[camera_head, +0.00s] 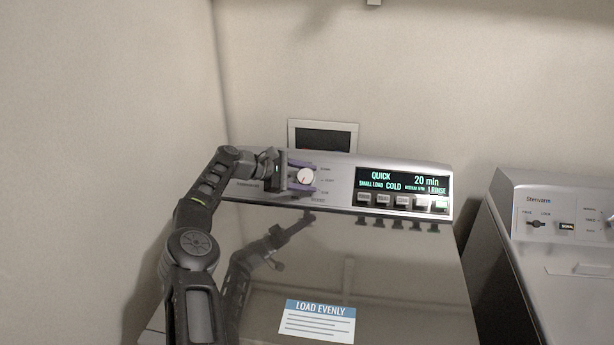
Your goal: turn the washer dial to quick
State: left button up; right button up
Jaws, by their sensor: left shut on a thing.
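The washer dial (305,177) is a round white knob with a red pointer mark, at the left part of the washer's grey control panel. My left gripper (303,178) reaches it from the left. Its purple-tipped fingers are shut on the dial, one above and one below. The lit display (402,184) right of the dial reads QUICK, 20 min, SMALL LOAD, COLD and 1 RINSE. Small labels beside the dial are too small to read surely. My right gripper is not in view.
The washer lid (400,270) is closed and glossy, with a LOAD EVENLY label (317,321) on it. Several buttons (402,201) sit below the display. A second machine (560,250) stands at the right across a gap. A wall box (323,136) is behind the panel.

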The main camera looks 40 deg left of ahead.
aim_at(298, 176)
pick_arm(q)
jog(key=o, duration=1.4)
jog(key=shift+c, duration=0.2)
jog(key=shift+s+a+r, duration=0.1)
jog(key=shift+s+a, duration=0.15)
jog(key=shift+s, duration=0.1)
jog(key=b+v, duration=0.2)
jog(key=v, duration=0.5)
jog(key=shift+r, duration=0.1)
jog(key=shift+w+d, duration=0.1)
